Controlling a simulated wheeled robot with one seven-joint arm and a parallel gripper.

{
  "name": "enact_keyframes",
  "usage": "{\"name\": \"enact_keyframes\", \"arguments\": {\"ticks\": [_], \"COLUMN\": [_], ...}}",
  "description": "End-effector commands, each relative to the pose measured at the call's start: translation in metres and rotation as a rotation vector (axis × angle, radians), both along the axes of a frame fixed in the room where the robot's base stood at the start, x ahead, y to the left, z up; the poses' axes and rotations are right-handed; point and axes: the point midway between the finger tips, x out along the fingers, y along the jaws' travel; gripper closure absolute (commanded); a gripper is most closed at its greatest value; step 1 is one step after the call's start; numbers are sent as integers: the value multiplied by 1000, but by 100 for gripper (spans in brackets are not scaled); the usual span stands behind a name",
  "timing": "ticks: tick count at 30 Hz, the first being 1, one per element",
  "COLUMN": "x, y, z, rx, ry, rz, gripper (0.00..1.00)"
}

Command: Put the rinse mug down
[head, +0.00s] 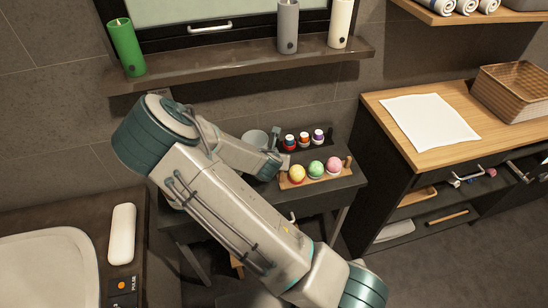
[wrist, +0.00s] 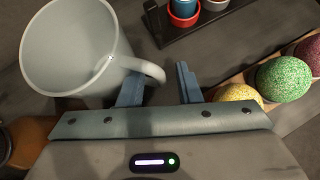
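The rinse mug is a pale grey-white cup (head: 254,139) on the small dark table, partly hidden by my arm in the head view. In the wrist view the mug (wrist: 68,45) is large at the upper left, its open rim toward the camera and its handle pointing right. My gripper (wrist: 160,86) has its two blue fingers apart. The handle's end lies near the left finger, with a clear gap to the right finger. In the head view my gripper (head: 279,160) is just right of the mug. Whether the mug's base rests on the table is hidden.
A wooden tray (head: 318,180) with yellow, green and pink balls is close to my gripper's right. A dark rack (head: 305,143) with small coloured pots is behind. Candles stand on the shelf (head: 240,63) above. A wooden counter (head: 470,138) with a white cloth is at the right.

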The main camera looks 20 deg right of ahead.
Motion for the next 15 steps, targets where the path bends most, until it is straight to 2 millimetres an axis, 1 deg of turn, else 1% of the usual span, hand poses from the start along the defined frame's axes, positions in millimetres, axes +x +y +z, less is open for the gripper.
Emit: {"name": "enact_keyframes", "arguments": {"ticks": [4, 8, 11, 15], "x": [0, -2, -11, -28], "y": [0, 1, 6, 14], "z": [1, 7, 15, 34], "rx": [0, 0, 1, 1], "ry": [0, -1, -2, -2], "rz": [0, 1, 3, 4], "gripper": [69, 69, 69, 69]}}
